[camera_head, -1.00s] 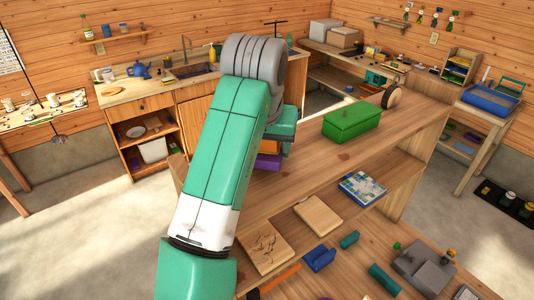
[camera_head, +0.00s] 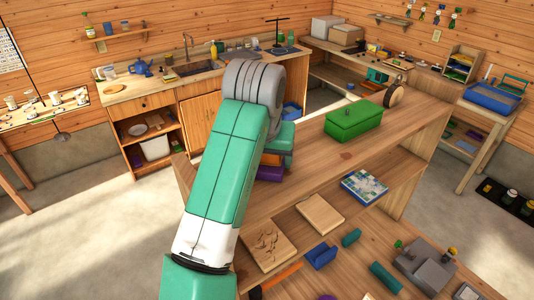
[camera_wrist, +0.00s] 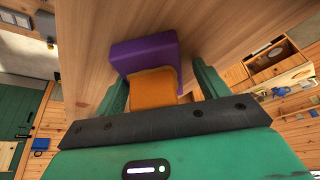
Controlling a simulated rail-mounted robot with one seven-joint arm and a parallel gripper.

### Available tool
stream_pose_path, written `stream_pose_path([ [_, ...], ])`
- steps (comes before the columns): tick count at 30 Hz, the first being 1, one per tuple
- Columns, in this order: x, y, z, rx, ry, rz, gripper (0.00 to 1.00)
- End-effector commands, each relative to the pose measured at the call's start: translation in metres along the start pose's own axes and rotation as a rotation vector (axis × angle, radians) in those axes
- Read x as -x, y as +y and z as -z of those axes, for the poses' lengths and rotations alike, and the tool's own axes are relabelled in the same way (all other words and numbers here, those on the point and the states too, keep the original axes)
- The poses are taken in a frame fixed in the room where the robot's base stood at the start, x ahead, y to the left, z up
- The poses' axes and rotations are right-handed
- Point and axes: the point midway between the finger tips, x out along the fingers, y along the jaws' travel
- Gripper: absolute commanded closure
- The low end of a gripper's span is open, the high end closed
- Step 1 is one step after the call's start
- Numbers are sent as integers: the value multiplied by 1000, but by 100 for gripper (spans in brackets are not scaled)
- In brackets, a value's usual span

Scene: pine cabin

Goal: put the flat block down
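My gripper (camera_wrist: 160,88) points down at the wooden shelf top, its two green fingers on either side of an orange block (camera_wrist: 153,90). The orange block also shows below my wrist in the head view (camera_head: 271,159). A purple block (camera_wrist: 143,50) lies just beyond the orange one, against it. In the head view the purple block (camera_head: 269,174) shows directly under the orange one. The orange block meets the left finger; a narrow gap seems to show at the right finger. I cannot tell which block is the flat one, or whether the purple block touches the wood.
A green lidded box (camera_head: 353,121) stands on the shelf top (camera_head: 318,162), to the right of my gripper. The wood between them is clear. The lower level holds wooden boards (camera_head: 319,214), a patterned tile block (camera_head: 364,187) and several small parts.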

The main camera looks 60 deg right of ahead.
Motion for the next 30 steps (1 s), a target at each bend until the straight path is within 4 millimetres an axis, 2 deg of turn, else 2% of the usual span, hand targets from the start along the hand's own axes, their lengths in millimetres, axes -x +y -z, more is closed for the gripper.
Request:
stream_pose_path([
  [1,-12,5,-4,-3,-17,-9,20],
  [7,-13,6,-4,-4,-18,-11,20],
  [10,-6,6,0,-5,-17,-9,20],
  [13,16,5,2,-6,-14,-9,20],
  [21,90,4,4,-5,-9,-6,20],
  [25,113,3,4,-4,-9,-5,20],
  [30,124,3,4,-4,-10,-6,20],
])
